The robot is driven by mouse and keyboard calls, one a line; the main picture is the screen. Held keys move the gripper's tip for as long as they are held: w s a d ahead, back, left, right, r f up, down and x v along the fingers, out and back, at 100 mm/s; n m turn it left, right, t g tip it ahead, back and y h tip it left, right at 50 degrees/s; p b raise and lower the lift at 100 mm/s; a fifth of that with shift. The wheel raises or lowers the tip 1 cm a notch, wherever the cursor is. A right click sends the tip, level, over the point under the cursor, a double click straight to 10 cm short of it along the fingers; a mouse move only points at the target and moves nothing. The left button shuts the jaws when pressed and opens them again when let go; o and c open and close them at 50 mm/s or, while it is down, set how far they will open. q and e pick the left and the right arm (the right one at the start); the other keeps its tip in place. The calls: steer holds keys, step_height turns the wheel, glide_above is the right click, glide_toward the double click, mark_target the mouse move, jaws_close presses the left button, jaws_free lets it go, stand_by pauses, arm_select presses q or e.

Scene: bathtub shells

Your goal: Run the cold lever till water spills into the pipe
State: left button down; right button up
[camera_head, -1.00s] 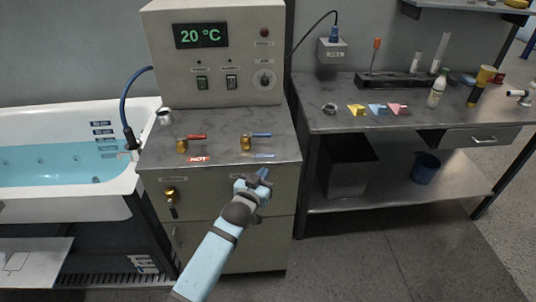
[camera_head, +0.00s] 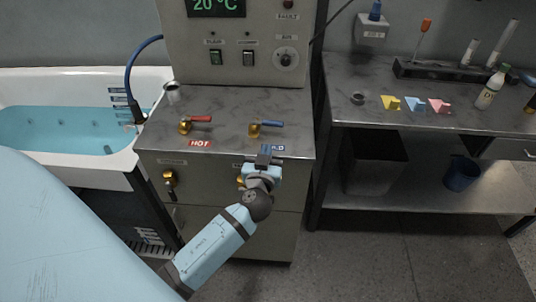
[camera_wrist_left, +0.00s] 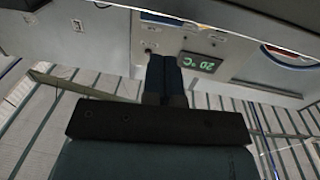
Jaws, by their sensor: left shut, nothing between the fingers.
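The cold lever (camera_head: 271,124) is a blue handle on a brass valve on the metal counter, pointing right. My left gripper (camera_head: 264,150) is shut and empty, at the counter's front edge just below the cold lever in the picture. It partly covers the blue cold label (camera_head: 278,148). A gap shows between its tips and the lever. In the left wrist view the dark fingers (camera_wrist_left: 165,72) are together. A short open pipe (camera_head: 172,92) stands at the counter's back left; no water shows spilling into it. My right gripper is not in view.
The red hot lever (camera_head: 200,118) is left of the cold one. The control box (camera_head: 240,60) stands behind both. A filled bathtub (camera_head: 70,167) is at left, and a workbench (camera_head: 350,108) with small coloured pieces at right. My blue arm link covers the lower left.

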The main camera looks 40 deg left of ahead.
mark_target(274, 125)
arm_select(q)
steer(key=p+x, duration=0.2)
steer(key=x, duration=0.7)
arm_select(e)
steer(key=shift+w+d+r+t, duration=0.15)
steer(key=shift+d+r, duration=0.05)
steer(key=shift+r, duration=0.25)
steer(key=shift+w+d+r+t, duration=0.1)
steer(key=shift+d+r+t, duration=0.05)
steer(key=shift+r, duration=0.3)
